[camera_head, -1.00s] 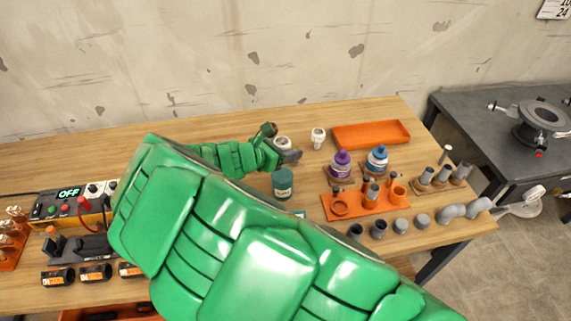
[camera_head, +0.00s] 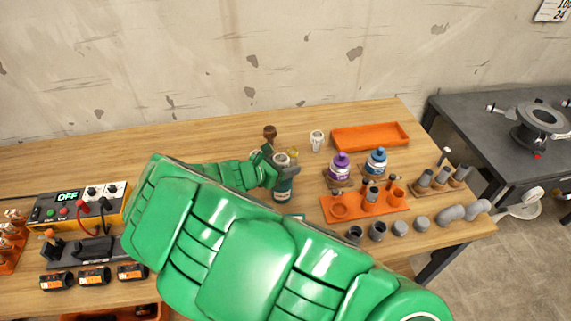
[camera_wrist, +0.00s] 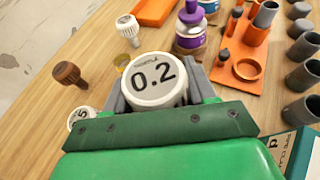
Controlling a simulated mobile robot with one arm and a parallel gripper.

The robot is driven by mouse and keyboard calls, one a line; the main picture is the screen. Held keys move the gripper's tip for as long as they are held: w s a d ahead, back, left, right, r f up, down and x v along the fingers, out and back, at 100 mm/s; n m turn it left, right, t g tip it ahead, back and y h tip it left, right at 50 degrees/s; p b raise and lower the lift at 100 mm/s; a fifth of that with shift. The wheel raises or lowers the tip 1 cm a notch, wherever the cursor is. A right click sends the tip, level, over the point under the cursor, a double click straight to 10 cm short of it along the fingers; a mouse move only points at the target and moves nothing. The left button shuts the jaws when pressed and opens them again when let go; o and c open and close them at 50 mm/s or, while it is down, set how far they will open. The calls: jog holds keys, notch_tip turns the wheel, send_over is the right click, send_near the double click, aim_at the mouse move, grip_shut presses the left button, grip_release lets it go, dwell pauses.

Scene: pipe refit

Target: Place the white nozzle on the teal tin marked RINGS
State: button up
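The white nozzle (camera_wrist: 154,80), with a black 0.2 on its round top, sits between the grey fingers of my gripper (camera_wrist: 158,88) in the wrist view. The fingers press on both its sides. The tin is hidden in the wrist view.
Another white piece (camera_head: 317,139) stands behind to the right. A low white piece marked 5 (camera_wrist: 80,118) and a brown-knobbed tool (camera_wrist: 68,74) are close on the left. A purple bottle (camera_head: 340,166), a blue bottle (camera_head: 376,161) and an orange fixture (camera_head: 365,207) stand to the right.

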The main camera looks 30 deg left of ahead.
jog(key=o, duration=0.4)
jog(key=shift+r, duration=0.15)
jog(key=v, duration=1.2)
jog(key=shift+r, duration=0.1)
